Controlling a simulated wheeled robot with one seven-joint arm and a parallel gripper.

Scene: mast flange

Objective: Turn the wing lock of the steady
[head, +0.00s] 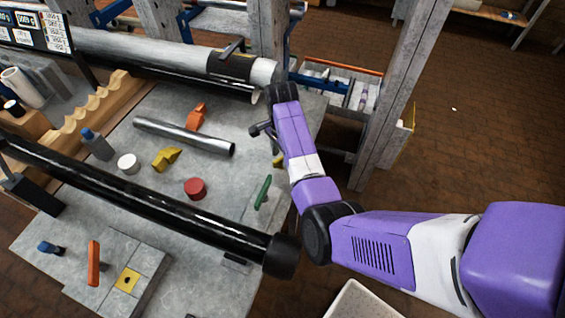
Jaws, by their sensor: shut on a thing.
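My gripper (280,92) is the dark end of my purple arm, seen from behind at the right end of the pale grey tube (140,46). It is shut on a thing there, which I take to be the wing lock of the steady. The fingers and the wing lock are largely hidden by my own wrist, so the lock's angle cannot be told. A dark collar (230,66) with a grey lever (231,48) sits around the tube just left of my gripper.
A long black tube (150,198) crosses the front of the bench. A loose metal tube (185,136), yellow block (166,158), red cap (195,188) and green piece (263,192) lie between. A grey post (400,95) stands close right of my forearm. Open floor (490,120) lies beyond.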

